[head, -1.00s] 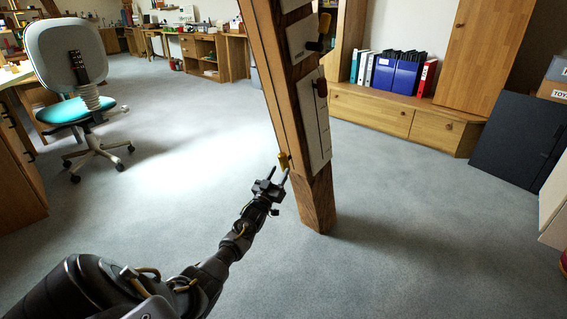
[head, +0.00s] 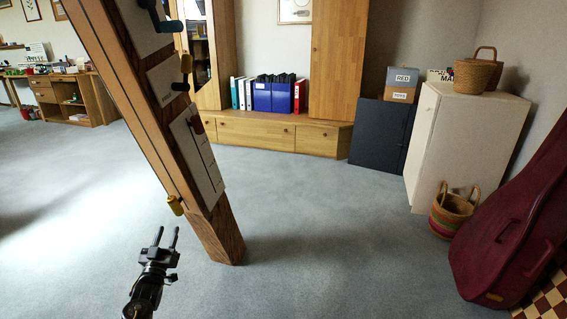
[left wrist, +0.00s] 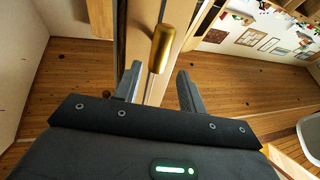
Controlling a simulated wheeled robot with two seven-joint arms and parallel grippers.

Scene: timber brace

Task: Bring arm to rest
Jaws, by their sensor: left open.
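My left gripper (head: 167,235) is open and empty at the lower left of the head view, its two fingers pointing up toward the timber brace (head: 226,238). In the left wrist view the same handle (left wrist: 162,48) appears beyond and between the two spread fingers (left wrist: 158,82). Pale panels (head: 197,157) with more handles are fixed higher up the brace. My right gripper is in neither current view.
Grey carpet (head: 310,230) is clear to the right of the brace. A low wooden cabinet (head: 260,135) stands behind. At the right are a white cabinet (head: 455,150), a striped basket (head: 452,215) and a dark red case (head: 510,230). A desk (head: 65,100) is at the left.

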